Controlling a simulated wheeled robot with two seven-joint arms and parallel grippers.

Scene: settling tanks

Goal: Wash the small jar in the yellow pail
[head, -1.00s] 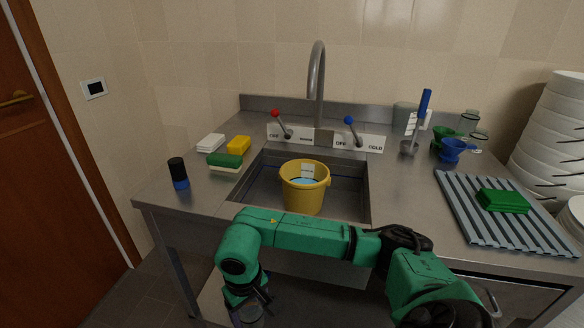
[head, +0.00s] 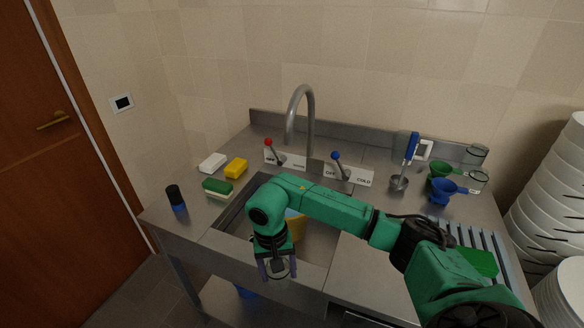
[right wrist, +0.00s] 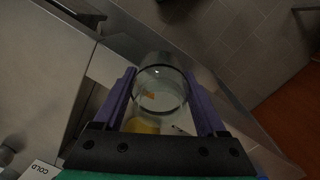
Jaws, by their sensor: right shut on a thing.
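The small jar (right wrist: 160,88) is clear glass with a small orange-brown mark visible through it in the right wrist view. My right gripper (head: 277,266) is shut on it, with one purple finger on each side. In the head view, the jar (head: 277,268) is held at the front edge of the sink. The yellow pail (head: 297,226) is in the sink behind my right arm, which hides most of it. A yellow patch of the pail (right wrist: 143,126) shows beyond the jar in the right wrist view. My left gripper is out of view.
The tap (head: 309,115) arches behind the sink between red (head: 268,143) and blue (head: 336,156) levers. A green sponge (head: 217,188), yellow block (head: 236,168), white block (head: 212,162) and black-blue bottle (head: 175,198) stand left. Cups, a ribbed mat (head: 497,243) and stacked bowls (head: 550,200) are right.

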